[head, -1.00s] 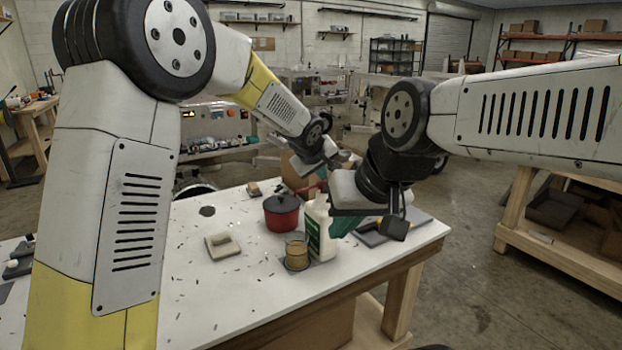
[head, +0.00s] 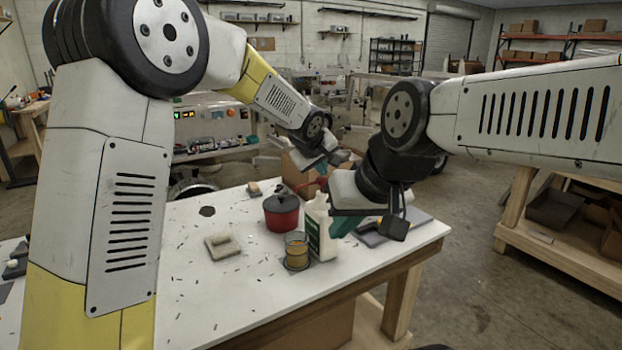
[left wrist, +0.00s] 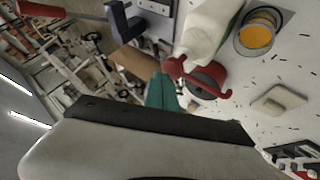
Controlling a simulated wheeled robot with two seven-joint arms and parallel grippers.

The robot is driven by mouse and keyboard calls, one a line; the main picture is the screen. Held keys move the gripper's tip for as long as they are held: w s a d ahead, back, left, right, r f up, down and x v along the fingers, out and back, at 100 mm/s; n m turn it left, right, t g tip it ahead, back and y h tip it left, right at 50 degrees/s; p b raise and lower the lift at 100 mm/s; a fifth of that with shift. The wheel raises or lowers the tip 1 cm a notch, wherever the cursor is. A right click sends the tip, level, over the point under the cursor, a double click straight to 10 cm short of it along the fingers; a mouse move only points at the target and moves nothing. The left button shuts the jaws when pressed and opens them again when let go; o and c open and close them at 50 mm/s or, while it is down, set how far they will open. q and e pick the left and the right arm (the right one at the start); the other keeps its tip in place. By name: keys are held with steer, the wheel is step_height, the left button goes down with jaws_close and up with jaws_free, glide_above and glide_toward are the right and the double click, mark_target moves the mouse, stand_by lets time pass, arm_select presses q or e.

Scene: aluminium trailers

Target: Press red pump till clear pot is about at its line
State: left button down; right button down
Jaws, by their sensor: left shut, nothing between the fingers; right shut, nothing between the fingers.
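The white bottle (head: 320,238) with a green label stands on the table; it also shows in the left wrist view (left wrist: 208,30). Its red pump (left wrist: 192,75) has a curved spout; in the head view the pump is mostly hidden. The clear pot (head: 297,250) holds amber liquid beside the bottle; it also shows in the left wrist view (left wrist: 257,36). I cannot make out its line. My left gripper (head: 318,166), with teal fingertips, is shut and empty, above and behind the pump, seemingly apart from it. My right gripper (head: 343,224) is shut and empty beside the bottle's right side.
A red lidded pot (head: 281,213) stands behind the clear pot. A cardboard box (head: 298,172) is at the back. The table's front left is mostly clear, with small dark scraps.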

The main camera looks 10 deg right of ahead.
mark_target(321, 179)
arm_select(q)
steer(key=shift+r, duration=0.45)
steer(key=shift+r, duration=2.55)
steer(key=s+a+r, duration=0.1)
steer(key=s+a, duration=0.3)
steer(key=a, duration=0.3)
steer(key=s+a+r+m+y, duration=0.1)
steer(key=s+a, duration=0.3)
steer(key=a, duration=0.3)
steer(key=s+a+r, duration=0.1)
steer(key=s+a, duration=0.3)
steer(key=a, duration=0.4)
steer(key=s+a+f+m, duration=0.1)
steer(key=s+a+f, duration=0.1)
steer(key=s, duration=0.4)
steer(key=s+a+f+m+g, duration=0.1)
steer(key=s+a+f, duration=0.1)
steer(key=s+a, duration=0.3)
steer(key=s+a+f+g+y, duration=0.1)
steer(key=s+a+f, duration=0.1)
steer(key=s, duration=0.7)
steer(key=shift+a+f+m, duration=0.2)
steer(key=shift+a+m, duration=0.2)
steer(key=shift+a, duration=0.45)
